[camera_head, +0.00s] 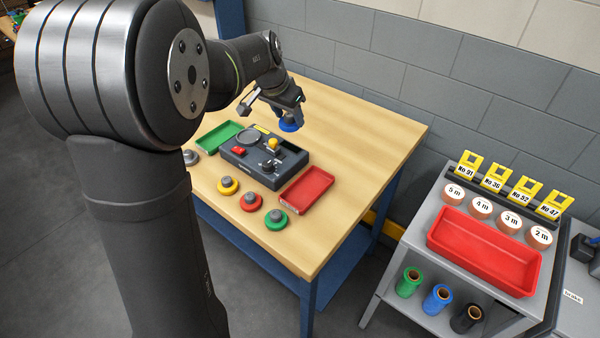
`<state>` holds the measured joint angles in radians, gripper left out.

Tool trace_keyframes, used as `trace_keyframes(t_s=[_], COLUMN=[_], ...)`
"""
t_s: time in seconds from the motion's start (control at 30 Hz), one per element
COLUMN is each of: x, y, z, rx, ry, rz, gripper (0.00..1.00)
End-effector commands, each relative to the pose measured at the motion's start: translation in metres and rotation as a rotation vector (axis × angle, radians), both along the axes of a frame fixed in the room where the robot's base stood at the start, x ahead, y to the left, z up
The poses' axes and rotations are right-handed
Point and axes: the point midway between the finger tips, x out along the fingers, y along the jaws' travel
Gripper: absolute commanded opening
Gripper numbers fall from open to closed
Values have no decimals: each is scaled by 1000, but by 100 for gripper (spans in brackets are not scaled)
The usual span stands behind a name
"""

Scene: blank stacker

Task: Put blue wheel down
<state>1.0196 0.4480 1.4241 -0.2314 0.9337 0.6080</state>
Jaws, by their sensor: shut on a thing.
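The blue wheel (290,126) is a small blue disc with a grey hub. My gripper (289,116) is shut on it from above, over the far side of the wooden table (370,132). I cannot tell whether the wheel touches the tabletop or hangs just above it. The fingertips are small and partly merge with the wheel's hub. Other wheels stand along the near side of the table: a yellow one (228,186), a red one (251,201), a green one (276,219) and a grey one (190,157).
A dark machine (240,165) with a round plate and a yellow knob sits mid-table, in front of my gripper. A green tray (216,138) lies to its left and a red tray (306,190) to its right. The table's right part is clear. A grey cart with a red bin (484,250) stands right.

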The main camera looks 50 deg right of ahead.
Motion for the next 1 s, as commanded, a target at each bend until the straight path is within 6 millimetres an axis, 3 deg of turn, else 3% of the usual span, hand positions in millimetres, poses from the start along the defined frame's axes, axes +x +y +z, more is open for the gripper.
trace_keyframes(t_s=[0.37, 0.7, 0.9, 1.0], x=[-88, -171, -199, -200], y=[14, 39, 51, 54], z=[-19, -31, -34, -36], rx=[1, 1, 0, 1], ry=[2, 2, 2, 2], rz=[-600, -1214, -1436, -1478], gripper=[27, 27, 27, 27])
